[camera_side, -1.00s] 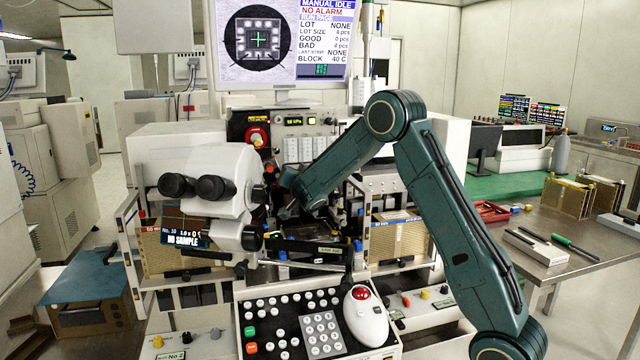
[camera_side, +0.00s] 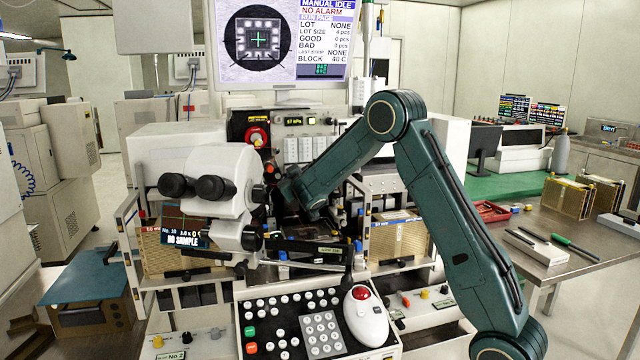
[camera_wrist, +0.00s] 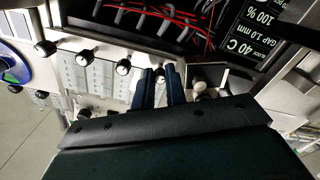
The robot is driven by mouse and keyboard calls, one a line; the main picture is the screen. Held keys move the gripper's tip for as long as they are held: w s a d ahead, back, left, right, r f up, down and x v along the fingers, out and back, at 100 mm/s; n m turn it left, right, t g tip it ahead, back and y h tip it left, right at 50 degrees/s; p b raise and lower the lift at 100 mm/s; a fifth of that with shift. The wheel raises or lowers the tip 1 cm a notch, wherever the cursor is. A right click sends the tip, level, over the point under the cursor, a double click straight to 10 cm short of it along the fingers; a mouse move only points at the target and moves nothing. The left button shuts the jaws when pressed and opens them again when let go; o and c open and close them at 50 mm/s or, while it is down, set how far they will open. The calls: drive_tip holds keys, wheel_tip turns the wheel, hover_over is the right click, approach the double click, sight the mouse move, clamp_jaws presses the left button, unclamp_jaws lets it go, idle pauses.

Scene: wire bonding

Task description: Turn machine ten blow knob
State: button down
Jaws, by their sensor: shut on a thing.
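In the wrist view, my gripper (camera_wrist: 160,70) has its two dark blue fingers on either side of a small black-and-silver knob (camera_wrist: 160,77) and is shut on it. The knob sits at one end of a row on a light panel (camera_wrist: 103,82); I cannot read its label, so I cannot tell whether it is the blow knob. In the side view, my wrist reaches in behind the white microscope (camera_side: 205,180) of the machine marked No. 10 (camera_side: 181,226). The fingertips and the held knob are hidden there.
Similar knobs (camera_wrist: 124,67) stand close along the row. Red wires (camera_wrist: 160,12) lie in a dark recess beside the panel. A white round-headed part (camera_wrist: 201,89) is close to the fingers. A keypad console (camera_side: 315,325) stands in front of the machine.

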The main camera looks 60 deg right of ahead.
drive_tip(key=n, duration=0.6)
drive_tip(key=shift+n, duration=0.4)
drive_tip(key=c, duration=1.4)
unclamp_jaws()
drive_tip(key=shift+c, duration=0.2)
drive_tip(key=v, duration=1.3)
drive_tip(key=shift+s+a, duration=0.25)
drive_tip(key=shift+s, duration=0.05)
drive_tip(key=shift+r, duration=0.1)
